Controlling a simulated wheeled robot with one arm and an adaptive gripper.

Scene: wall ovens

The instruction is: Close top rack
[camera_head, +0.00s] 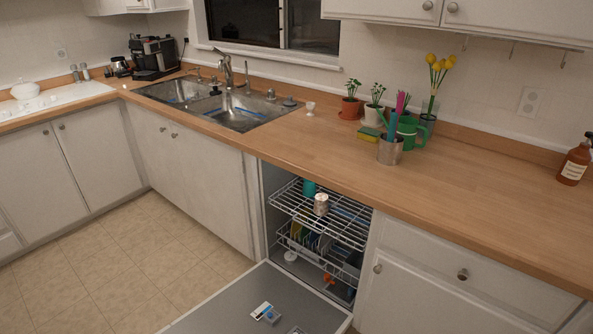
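The white wire top rack (340,235) is in the upper part of the open dishwasher under the counter. Its front part shows below the counter edge, and its back is hidden under the counter. I cannot tell exactly how far it stands out. A teal cup (309,188) and a pale cup (321,204) stand in it. The lower rack (345,275) below holds several plates. The dishwasher door (225,305) is folded down flat at the bottom of the view. My gripper is not in view.
The wooden counter (470,200) runs above the dishwasher. Cabinets with round knobs flank it on the left (205,185) and right (430,300). The tiled floor (120,255) at the left is clear. A utensil can (390,151) stands on the counter.

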